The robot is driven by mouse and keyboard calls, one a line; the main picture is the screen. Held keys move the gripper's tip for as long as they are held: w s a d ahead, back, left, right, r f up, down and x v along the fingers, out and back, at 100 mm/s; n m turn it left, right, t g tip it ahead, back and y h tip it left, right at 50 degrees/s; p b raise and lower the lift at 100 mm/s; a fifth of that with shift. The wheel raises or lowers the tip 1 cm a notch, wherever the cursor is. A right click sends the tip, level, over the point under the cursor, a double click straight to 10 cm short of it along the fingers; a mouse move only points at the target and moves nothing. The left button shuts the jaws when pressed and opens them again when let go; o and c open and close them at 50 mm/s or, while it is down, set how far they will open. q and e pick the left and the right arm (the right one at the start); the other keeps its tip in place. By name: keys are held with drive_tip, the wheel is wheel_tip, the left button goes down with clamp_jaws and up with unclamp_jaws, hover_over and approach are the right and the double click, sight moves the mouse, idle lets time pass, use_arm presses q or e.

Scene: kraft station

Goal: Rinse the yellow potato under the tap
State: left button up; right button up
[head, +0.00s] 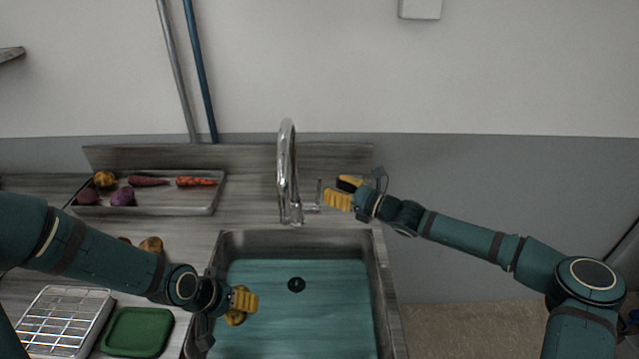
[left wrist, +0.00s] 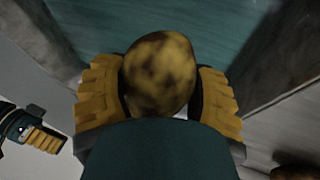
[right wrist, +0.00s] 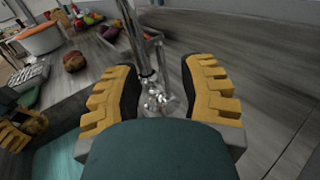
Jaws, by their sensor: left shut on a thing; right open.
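The mottled yellow potato (left wrist: 160,73) is between the yellow fingers of my left gripper (head: 240,302), which is shut on it. In the head view the potato (head: 235,318) is over the sink's left front part, mostly covered by the fingers. The chrome tap (head: 287,165) stands behind the sink (head: 383,290), and no water stream shows under its spout. My right gripper (head: 340,192) is open, to the right of the tap by its lever (head: 318,194). In the right wrist view the tap's body (right wrist: 155,95) shows between the open fingers; contact cannot be told.
A metal tray (head: 170,207) with carrots and other vegetables lies on the counter at the back left. A brown potato (head: 151,245) lies left of the sink. A wire rack (head: 65,315) and a green board (head: 138,331) lie at the front left.

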sight(320, 204)
drive_tip(key=x, duration=0.5)
clamp_jaws()
